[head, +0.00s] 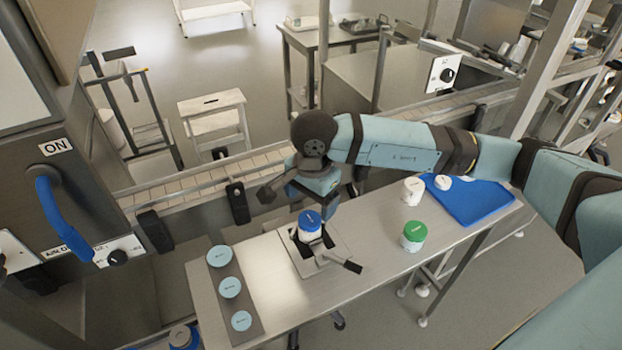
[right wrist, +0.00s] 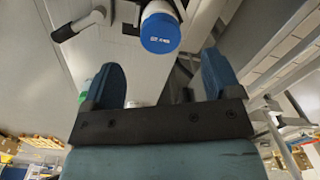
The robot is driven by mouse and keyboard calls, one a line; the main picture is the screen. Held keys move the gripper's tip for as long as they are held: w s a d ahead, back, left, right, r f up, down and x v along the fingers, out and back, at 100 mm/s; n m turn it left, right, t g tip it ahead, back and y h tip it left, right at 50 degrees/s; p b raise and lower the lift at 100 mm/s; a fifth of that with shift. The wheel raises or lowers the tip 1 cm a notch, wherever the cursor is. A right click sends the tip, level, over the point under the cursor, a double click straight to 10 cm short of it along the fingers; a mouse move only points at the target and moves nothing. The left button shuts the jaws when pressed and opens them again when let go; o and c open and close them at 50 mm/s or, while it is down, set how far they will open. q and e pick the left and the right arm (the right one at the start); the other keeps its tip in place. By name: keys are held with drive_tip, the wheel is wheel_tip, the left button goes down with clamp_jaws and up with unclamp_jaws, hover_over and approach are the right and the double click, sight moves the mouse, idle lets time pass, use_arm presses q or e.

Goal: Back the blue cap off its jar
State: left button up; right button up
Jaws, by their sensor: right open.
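The blue cap (head: 309,221) sits on its white jar (head: 308,237), which stands upright in a metal holder (head: 333,257) with a dark-handled lever on the steel table. In the right wrist view the blue cap (right wrist: 160,33) shows near the top, ahead of the fingers. My right gripper (head: 312,200) is just above and behind the cap in the head view, partly hidden by its own wrist. Its two blue fingers also show in the right wrist view (right wrist: 164,80), spread apart with nothing between them. My left gripper is not seen.
A green-capped jar (head: 414,235) and a white jar (head: 413,191) stand right of the holder. A blue mat (head: 470,200) with white pieces lies at the right end. A strip with light-blue discs (head: 230,287) lies at the left. A conveyor (head: 180,190) runs behind the table.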

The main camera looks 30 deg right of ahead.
sight(309, 219)
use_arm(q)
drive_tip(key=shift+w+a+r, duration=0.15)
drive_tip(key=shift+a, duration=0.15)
use_arm(e)
wheel_tip(309, 219, down, 6)
drive_tip(key=shift+w+a+f, duration=0.1)
drive_tip(key=shift+w, duration=0.05)
